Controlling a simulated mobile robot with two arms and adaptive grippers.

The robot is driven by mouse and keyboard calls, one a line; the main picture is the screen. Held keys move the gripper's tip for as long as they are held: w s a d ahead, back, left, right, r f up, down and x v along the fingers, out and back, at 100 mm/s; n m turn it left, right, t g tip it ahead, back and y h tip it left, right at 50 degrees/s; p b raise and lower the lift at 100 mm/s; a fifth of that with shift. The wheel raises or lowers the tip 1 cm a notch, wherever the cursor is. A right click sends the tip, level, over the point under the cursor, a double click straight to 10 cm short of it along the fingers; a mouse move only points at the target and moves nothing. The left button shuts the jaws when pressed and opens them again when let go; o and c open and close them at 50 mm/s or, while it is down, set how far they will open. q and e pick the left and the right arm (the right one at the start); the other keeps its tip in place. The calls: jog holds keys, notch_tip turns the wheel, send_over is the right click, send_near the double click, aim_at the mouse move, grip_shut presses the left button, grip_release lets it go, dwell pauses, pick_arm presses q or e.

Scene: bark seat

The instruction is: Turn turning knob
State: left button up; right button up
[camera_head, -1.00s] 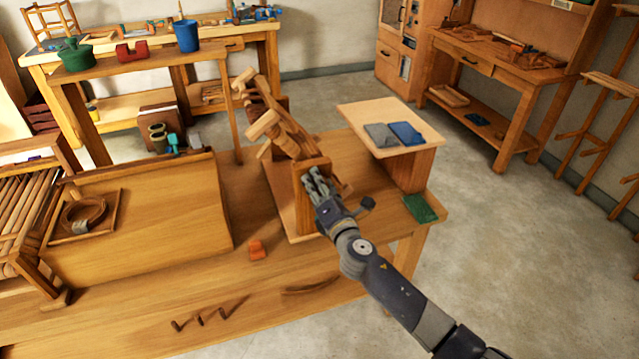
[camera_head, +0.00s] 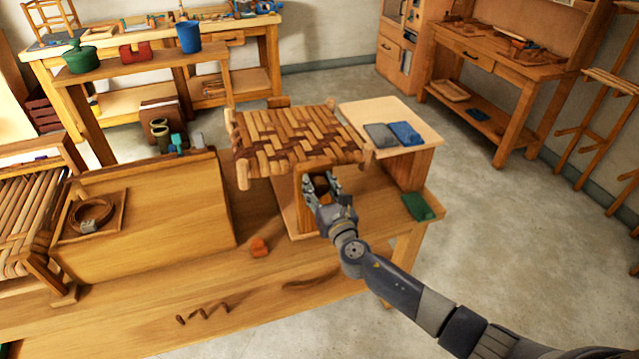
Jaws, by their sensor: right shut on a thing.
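The turning knob (camera_head: 320,186) is a brown piece at the front of a wooden stand (camera_head: 299,192), mostly hidden between my fingers. My right gripper (camera_head: 322,184) is shut on the knob, its fingers on either side of it. A woven bark seat (camera_head: 295,138) in light and dark brown strips is held above the stand, with its woven face up and roughly level. My left gripper is not in view.
Blue and grey pads (camera_head: 404,133) lie on a raised board right of the seat. A green block (camera_head: 418,207) is near the bench's right edge.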

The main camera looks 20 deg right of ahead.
jog(key=shift+f+n, duration=0.1)
jog(key=shift+n, duration=0.5)
jog(key=o, duration=1.1)
jog(key=shift+c, duration=0.2)
jog(key=s, duration=1.2)
jog(key=shift+d, duration=0.2)
